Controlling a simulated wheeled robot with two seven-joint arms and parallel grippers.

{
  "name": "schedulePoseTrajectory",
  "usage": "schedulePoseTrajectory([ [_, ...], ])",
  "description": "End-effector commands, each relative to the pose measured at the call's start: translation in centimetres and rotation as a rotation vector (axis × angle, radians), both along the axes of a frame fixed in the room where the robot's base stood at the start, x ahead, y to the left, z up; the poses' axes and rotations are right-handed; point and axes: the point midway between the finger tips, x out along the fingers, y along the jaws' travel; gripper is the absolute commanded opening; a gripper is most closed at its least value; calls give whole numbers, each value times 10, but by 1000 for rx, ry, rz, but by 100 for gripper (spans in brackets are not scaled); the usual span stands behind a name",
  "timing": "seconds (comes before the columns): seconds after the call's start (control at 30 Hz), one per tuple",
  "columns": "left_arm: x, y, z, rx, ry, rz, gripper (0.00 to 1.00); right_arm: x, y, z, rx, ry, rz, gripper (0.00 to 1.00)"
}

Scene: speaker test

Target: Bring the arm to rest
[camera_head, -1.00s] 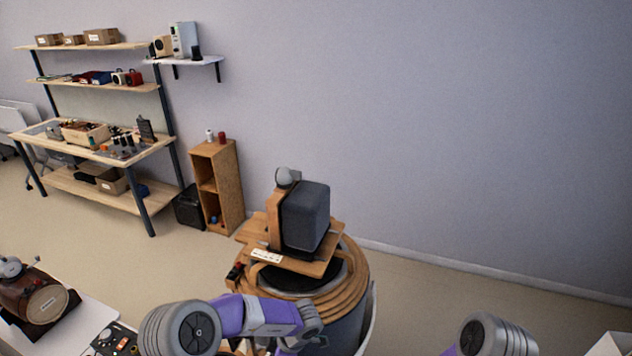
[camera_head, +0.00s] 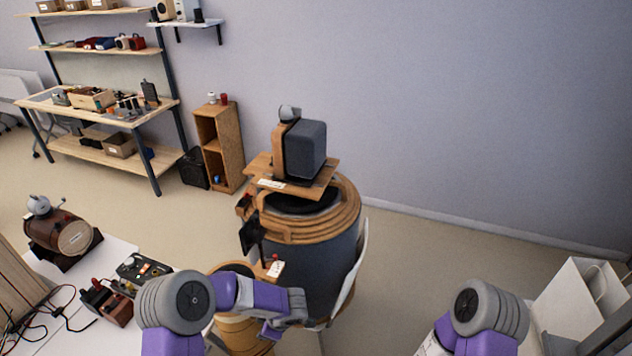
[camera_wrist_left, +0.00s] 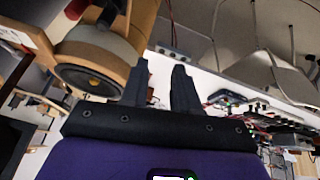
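My left arm comes in from the bottom left in the head view, its purple and grey links bent to the right in front of the round wooden-rimmed stand (camera_head: 345,215). Its fingertips cannot be made out there. In the left wrist view the two dark fingers of my left gripper (camera_wrist_left: 160,80) are apart, with nothing between them. Part of my right arm shows at the bottom right of the head view; its gripper is out of view. A dark box speaker (camera_head: 305,148) stands upright on a wooden board (camera_head: 318,190) on top of the round stand, apart from my left arm.
A white table (camera_head: 100,262) at the lower left bears a brown barrel-shaped device (camera_head: 62,232), a small control box (camera_head: 145,268) and cables. A white paper bag (camera_head: 568,300) stands at the lower right. Shelves (camera_head: 95,47) and a wooden cabinet (camera_head: 220,145) stand along the wall.

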Motion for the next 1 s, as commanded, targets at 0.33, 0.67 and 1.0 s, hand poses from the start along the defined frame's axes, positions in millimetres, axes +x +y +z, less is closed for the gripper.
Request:
schedulePoseTrajectory([
  [0.33, -12, 12, -113, -44, -80, -402, 30, -2, 0, -63, 1, 4, 0, 45],
  [0.67, -116, -22, -228, -321, 36, -913, 30, -3, 0, -130, 1, 4, 0, 45],
  [1.0, -217, -43, -264, -557, 181, -1190, 30, -3, 0, -162, 1, 3, 1, 45],
])
